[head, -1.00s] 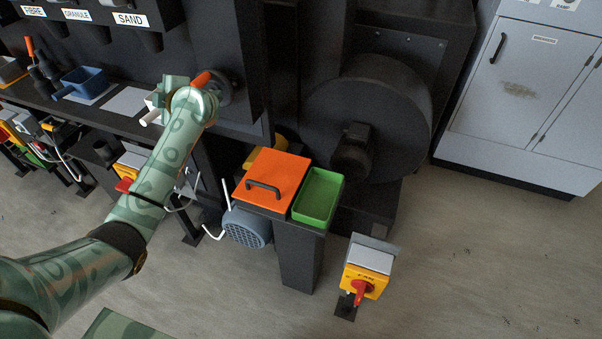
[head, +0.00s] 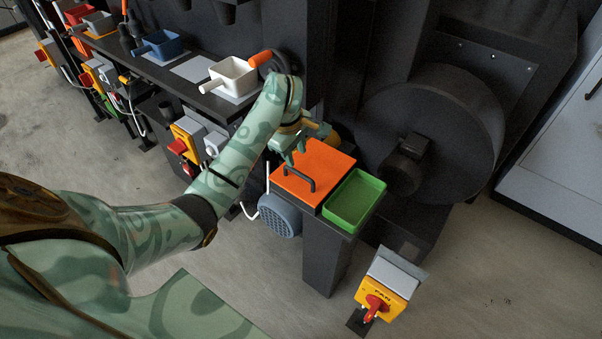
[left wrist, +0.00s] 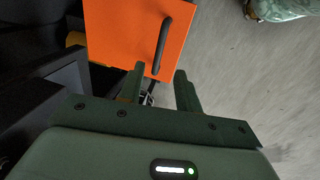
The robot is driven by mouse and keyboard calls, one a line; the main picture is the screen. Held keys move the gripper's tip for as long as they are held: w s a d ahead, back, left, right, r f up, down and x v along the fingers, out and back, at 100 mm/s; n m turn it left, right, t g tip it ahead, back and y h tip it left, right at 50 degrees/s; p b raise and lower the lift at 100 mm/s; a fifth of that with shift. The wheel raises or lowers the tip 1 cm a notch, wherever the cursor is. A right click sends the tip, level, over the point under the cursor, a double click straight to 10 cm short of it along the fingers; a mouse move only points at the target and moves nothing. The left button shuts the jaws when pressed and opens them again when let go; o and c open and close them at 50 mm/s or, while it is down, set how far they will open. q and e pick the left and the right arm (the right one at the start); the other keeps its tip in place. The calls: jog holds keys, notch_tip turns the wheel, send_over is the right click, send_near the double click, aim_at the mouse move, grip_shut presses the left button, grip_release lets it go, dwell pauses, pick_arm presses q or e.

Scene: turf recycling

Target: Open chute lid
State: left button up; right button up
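The chute lid is an orange square plate (head: 318,168) with a dark bar handle (head: 299,181), lying flat and closed on a dark stand. My left gripper (head: 294,155) is just above the lid's far left edge. My right gripper is in neither view.
A green tray (head: 355,200) stands right beside the lid. A yellow fan switch box (head: 382,294) stands in front right. A large dark fan housing (head: 435,130) is behind. A white scoop (head: 233,77) sits on the shelf at the left.

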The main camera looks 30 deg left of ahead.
aim_at(300, 173)
pick_arm(q)
jog(key=f+b, duration=0.1)
jog(key=f, duration=0.1)
jog(key=w+f+b, duration=0.1)
jog(key=f, duration=0.2)
jog(key=f+b, duration=0.1)
jog(key=f, duration=0.2)
jog(key=shift+w+f, duration=0.1)
jog(key=shift+w, duration=0.25)
grip_shut()
